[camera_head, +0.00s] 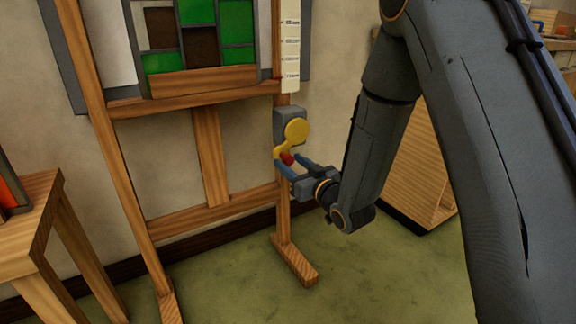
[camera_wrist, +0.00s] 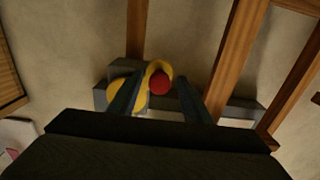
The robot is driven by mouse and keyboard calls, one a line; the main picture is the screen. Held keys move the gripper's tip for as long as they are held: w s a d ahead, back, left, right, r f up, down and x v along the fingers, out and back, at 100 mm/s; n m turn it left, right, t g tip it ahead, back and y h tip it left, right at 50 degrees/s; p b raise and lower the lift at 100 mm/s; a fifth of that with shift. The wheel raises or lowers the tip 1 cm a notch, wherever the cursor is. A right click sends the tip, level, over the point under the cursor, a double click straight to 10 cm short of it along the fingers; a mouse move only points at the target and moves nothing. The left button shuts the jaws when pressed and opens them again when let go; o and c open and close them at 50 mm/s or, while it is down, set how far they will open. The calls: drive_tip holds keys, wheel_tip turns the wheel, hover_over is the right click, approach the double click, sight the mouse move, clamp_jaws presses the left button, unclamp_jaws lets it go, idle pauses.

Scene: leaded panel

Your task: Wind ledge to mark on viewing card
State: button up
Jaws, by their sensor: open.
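A wooden easel (camera_head: 208,150) stands against the wall, and its ledge (camera_head: 190,84) carries a leaded panel (camera_head: 200,38) of green and brown panes. A white scale strip (camera_head: 290,50) with marks runs up the right post, with a red pointer (camera_head: 277,78) near its bottom. A grey winder box (camera_head: 287,118) on that post bears a yellow crank (camera_head: 296,131) with a red knob (camera_head: 287,159). My gripper (camera_head: 284,166) is open, its fingers at the knob. In the wrist view the red knob (camera_wrist: 160,82) lies between the fingers; contact cannot be told. No viewing card is identifiable.
A wooden table (camera_head: 32,222) stands at the left with a dark-framed red and orange item (camera_head: 10,190) on it. A wooden cabinet (camera_head: 425,165) stands behind my arm at the right. Green floor (camera_head: 225,285) lies clear in front of the easel.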

drive_tip(key=shift+x, duration=0.9)
clamp_jaws()
drive_tip(key=shift+s+a, duration=0.1)
